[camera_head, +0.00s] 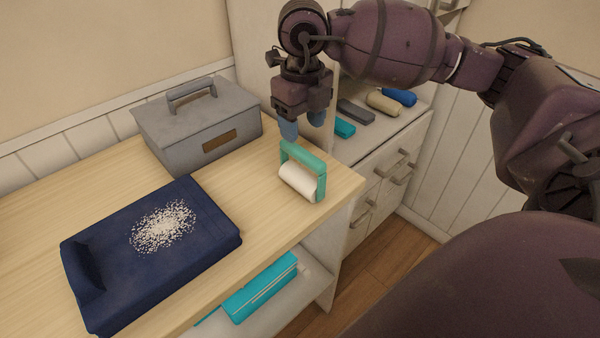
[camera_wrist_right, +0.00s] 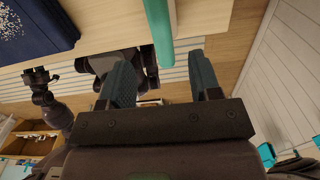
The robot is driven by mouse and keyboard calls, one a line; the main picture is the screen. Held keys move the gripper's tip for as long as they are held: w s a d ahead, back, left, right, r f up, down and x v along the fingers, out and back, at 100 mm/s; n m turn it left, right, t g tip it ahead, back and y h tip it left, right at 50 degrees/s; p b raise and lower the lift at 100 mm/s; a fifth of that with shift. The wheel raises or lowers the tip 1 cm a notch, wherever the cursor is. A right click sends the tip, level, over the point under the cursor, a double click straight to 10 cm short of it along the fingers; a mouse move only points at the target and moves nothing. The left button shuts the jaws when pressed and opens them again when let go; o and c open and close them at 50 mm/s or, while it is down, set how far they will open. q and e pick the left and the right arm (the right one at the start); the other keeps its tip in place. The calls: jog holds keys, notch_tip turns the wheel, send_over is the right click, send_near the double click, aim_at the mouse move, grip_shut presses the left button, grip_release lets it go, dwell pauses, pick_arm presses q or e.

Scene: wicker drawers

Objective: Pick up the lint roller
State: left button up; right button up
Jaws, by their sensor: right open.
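The lint roller (camera_head: 304,165) rests on the wooden tabletop near its right corner. It has a teal frame and handle and a white roll facing the front. My right gripper (camera_head: 303,124) hangs just above and behind its teal handle, with its blue fingers pointing down, open and empty. In the right wrist view, the teal handle (camera_wrist_right: 158,33) lies across the gap between the open fingers of this gripper (camera_wrist_right: 162,78), beyond their tips.
A grey lidded box (camera_head: 200,125) stands behind left. A navy folded garment (camera_head: 110,260) with pale specks (camera_head: 163,226) lies at the front left. A teal box (camera_head: 262,288) is on the shelf below. A lower white cabinet (camera_head: 385,165) at right bears several small items.

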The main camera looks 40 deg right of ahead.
aim_at(302, 151)
notch_tip(302, 151, down, 5)
jog(key=shift+r+b, duration=0.1)
jog(key=shift+b, duration=0.3)
jog(key=shift+f, duration=0.7)
notch_tip(302, 151, down, 5)
jog(key=shift+w+d+r+b, duration=0.1)
jog(key=shift+r+b, duration=0.1)
jog(key=shift+b, duration=0.35)
jog(key=shift+r, duration=0.1)
jog(key=c, duration=1.1)
jog(key=shift+o, duration=0.2)
jog(key=shift+r, duration=0.15)
